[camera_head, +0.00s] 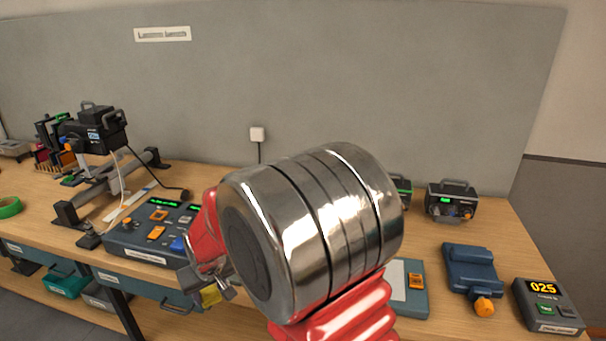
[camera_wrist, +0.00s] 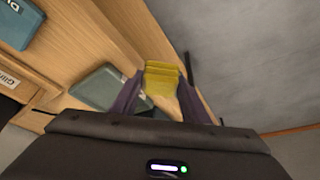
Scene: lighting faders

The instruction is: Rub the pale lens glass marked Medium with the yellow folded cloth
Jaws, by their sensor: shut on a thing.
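My gripper (camera_head: 205,280) shows in the head view in front of the bench's front edge, partly hidden by my large metal arm joint. It is shut on the yellow folded cloth (camera_head: 211,296). In the wrist view the cloth (camera_wrist: 161,72) sits between the two purple-grey fingers of my gripper (camera_wrist: 160,88), its folded end sticking out past them. No pale lens glass marked Medium can be made out in either view. My arm covers the middle of the bench.
A control desk (camera_head: 150,232) with lit buttons stands left of my gripper. A lamp head (camera_head: 97,132) on a rail is behind it. Blue-grey drawers (camera_head: 150,288) and teal bins (camera_head: 62,284) are below. On the right are a blue device (camera_head: 470,268) and a display box (camera_head: 545,305).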

